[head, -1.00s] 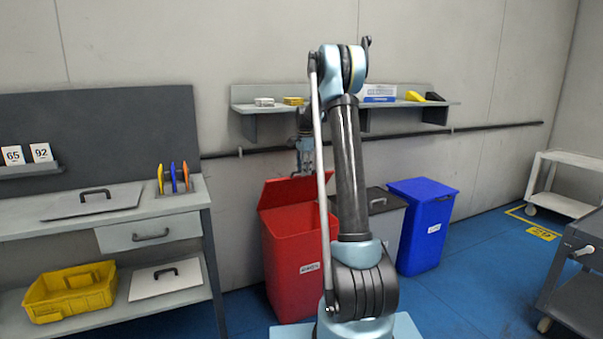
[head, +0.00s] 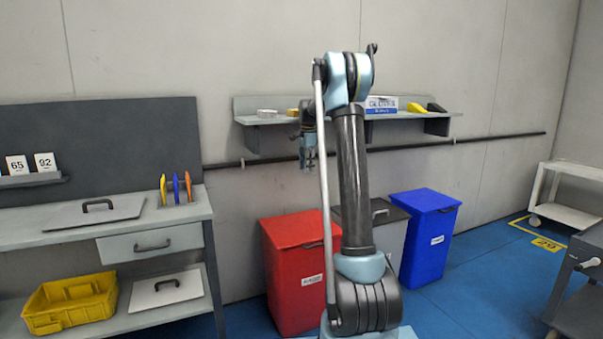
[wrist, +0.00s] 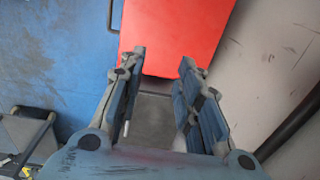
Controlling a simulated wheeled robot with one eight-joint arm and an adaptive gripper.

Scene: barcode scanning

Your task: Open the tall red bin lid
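The tall red bin (head: 296,292) stands against the wall, left of my arm in the head view. Its red lid (head: 290,230) lies flat and shut on top. In the wrist view, a flat red surface (wrist: 175,35), which looks like this lid, lies beyond the fingertips. My gripper (head: 308,160) hangs above the bin near the wall, clear of the lid. Its two fingers (wrist: 163,58) are spread apart with nothing between them. My arm covers the bin's right edge in the head view.
A grey bin (head: 389,228) and a blue bin (head: 424,240) stand to the right of the red one. A wall shelf (head: 256,119) with small items and a dark rail (head: 430,145) are close to my gripper. A workbench (head: 150,219) stands at left.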

